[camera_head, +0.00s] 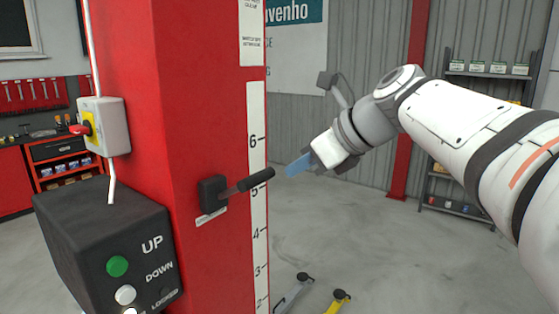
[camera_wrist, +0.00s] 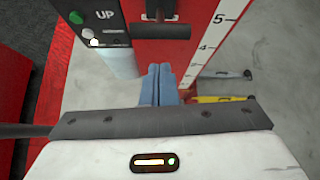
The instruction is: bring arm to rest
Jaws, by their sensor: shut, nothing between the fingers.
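My gripper (camera_head: 298,166) is at the end of my white and grey arm, right of the red lift column (camera_head: 208,150) in the head view. Its blue fingers are shut with nothing between them. In the wrist view the closed blue fingers (camera_wrist: 161,84) point toward the column's base side. A black lever handle (camera_head: 256,179) sticks out from the column just left of the fingertips, with a small gap in the picture; the depth between them is hard to tell. The lever also shows at the top of the wrist view (camera_wrist: 161,30).
A black control box (camera_head: 110,245) with UP and DOWN buttons and a grey switch box (camera_head: 104,126) are on the column. A height scale (camera_head: 257,220) runs down it. Yellow (camera_head: 339,299) and grey lift arms lie low. A shelf (camera_head: 452,180) stands behind my arm. Grey floor is open between.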

